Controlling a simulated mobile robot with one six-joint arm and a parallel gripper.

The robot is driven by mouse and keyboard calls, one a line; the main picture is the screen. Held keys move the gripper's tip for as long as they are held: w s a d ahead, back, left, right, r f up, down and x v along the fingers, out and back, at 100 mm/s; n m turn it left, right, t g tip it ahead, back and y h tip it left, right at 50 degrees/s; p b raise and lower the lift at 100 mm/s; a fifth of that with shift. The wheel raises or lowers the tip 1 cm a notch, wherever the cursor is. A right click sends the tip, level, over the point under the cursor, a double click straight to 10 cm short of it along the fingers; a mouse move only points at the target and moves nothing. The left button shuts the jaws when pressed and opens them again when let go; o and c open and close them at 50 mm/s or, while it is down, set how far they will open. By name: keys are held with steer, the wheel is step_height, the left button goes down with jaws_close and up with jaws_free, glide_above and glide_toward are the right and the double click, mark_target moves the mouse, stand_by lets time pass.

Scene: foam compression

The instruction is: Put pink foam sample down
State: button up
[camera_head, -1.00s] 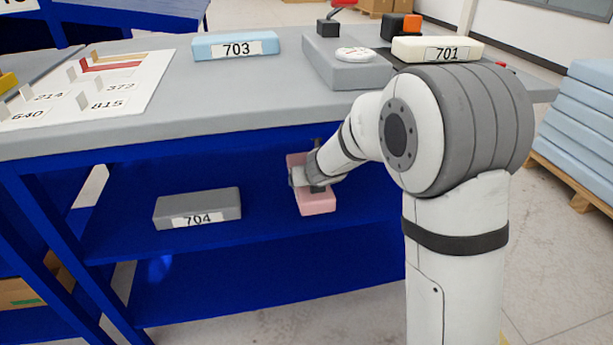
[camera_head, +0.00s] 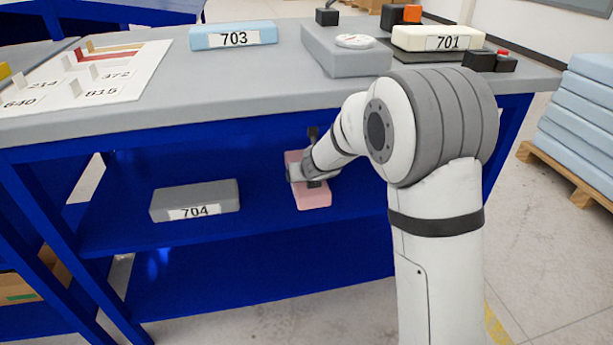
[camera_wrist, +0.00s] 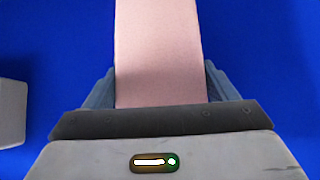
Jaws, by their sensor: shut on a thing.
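The pink foam sample (camera_head: 311,196) is at the blue middle shelf under the grey tabletop. My gripper (camera_head: 308,173) is shut on it, reaching in from the right. In the wrist view the pink foam (camera_wrist: 158,50) runs straight out between the two fingers of my gripper (camera_wrist: 158,88). The blue shelf surface (camera_wrist: 255,50) shows on both sides of it. I cannot tell for certain whether the foam's underside touches the shelf.
A grey foam block labelled 704 (camera_head: 195,201) lies on the same shelf to the left. Above are the tabletop (camera_head: 200,95), a blue block 703 (camera_head: 233,36), a cream block 701 (camera_head: 437,38) and a grey device (camera_head: 345,58). Shelf between the two foams is clear.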

steer(key=o, duration=1)
steer(key=shift+f, duration=0.1)
